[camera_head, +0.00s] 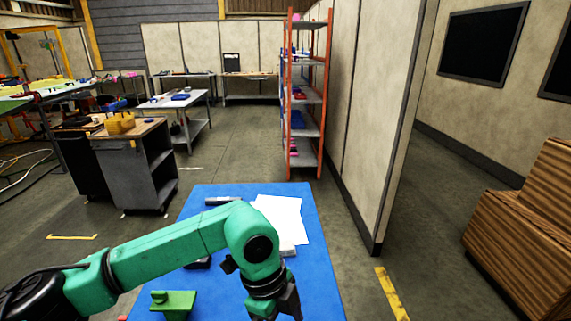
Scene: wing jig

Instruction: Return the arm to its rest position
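My green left arm (175,246) comes in from the left and reaches over a blue table (323,265). Its dark gripper (284,312) points down at the bottom edge of the view, above the table. The fingertips are cut off or too dark to read, so I cannot tell whether it is open or shut. My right arm and gripper are not in view.
White papers (281,217) lie on the table, with a small grey item (223,201) behind the arm. A green block-like part (175,302) stands at the front left. A partition wall (385,130) and a red-framed shelf (306,95) stand beyond. Floor is open left of the table.

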